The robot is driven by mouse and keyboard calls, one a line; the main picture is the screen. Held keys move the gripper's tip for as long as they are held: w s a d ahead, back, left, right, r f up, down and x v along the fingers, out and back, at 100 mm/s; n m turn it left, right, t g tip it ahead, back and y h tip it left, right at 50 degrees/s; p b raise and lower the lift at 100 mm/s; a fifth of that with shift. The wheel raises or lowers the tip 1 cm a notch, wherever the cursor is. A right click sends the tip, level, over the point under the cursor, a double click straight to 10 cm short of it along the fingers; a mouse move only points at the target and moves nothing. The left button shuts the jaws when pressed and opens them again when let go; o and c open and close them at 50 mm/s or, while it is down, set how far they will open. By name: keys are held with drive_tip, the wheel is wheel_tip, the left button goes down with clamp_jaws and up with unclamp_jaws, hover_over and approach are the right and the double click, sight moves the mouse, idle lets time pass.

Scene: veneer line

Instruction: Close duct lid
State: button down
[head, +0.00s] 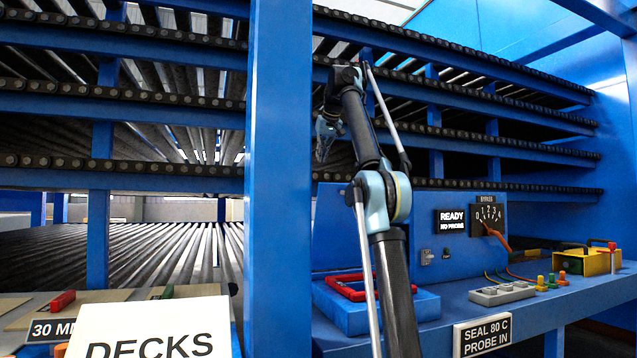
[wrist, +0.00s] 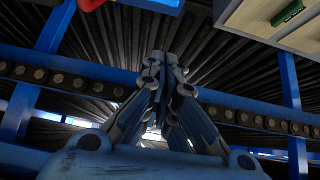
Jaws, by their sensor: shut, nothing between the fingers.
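A blue duct box (head: 412,303) with a red frame (head: 345,287) around its opening sits on the bench, partly behind my arm. A flat blue panel (head: 335,235) stands upright behind it and looks like the duct lid, raised open; my arm hides part of it. My gripper (head: 323,152) is above and left of the box, in front of the roller decks, apart from the panel. In the wrist view my gripper (wrist: 166,62) has its fingers together with nothing between them. A bit of red (wrist: 90,4) and blue at that view's top edge may be the box.
A blue post (head: 278,180) stands just left of the box. A gauge (head: 487,213), a READY display (head: 451,221), a grey block (head: 502,293), coloured knobs and a yellow box (head: 585,262) are to the right. A DECKS sign (head: 150,325) stands front left.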

sight(319, 192)
drive_tip(key=shift+w+a+f, duration=0.1)
drive_tip(key=shift+w+f, duration=0.3)
drive_tip(key=shift+f, duration=1.1)
drive_tip(key=shift+w+a+f, duration=0.15)
drive_tip(key=shift+w+f, duration=0.2)
drive_tip(key=shift+f, duration=1.15)
drive_tip(key=shift+w+a+f, duration=0.1)
drive_tip(key=shift+w+f, duration=0.3)
drive_tip(key=shift+f, duration=1.1)
drive_tip(key=shift+s, duration=0.1)
